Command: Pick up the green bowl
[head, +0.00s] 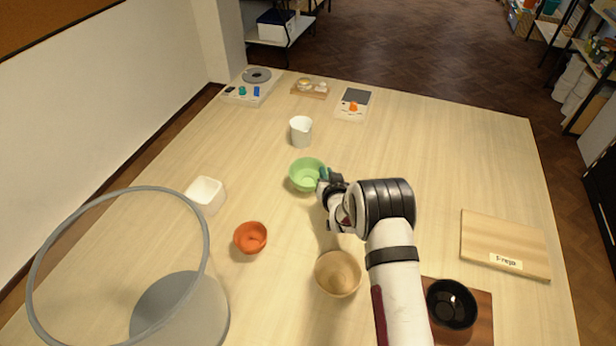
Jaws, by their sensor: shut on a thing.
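The green bowl (306,176) is upright near the middle of the table, in the head view. My gripper (324,178) is at the bowl's right side, shut on its rim. The fingertips are small in this view and partly hidden by the wrist. I cannot tell whether the bowl rests on the table or is slightly above it.
A white jug (301,132) stands behind the bowl. An orange bowl (250,238), a tan bowl (338,274) and a white square dish (205,195) are nearer. A large clear bin (205,300) stands front left. A wooden board (503,240) and a black bowl (451,305) are at right.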

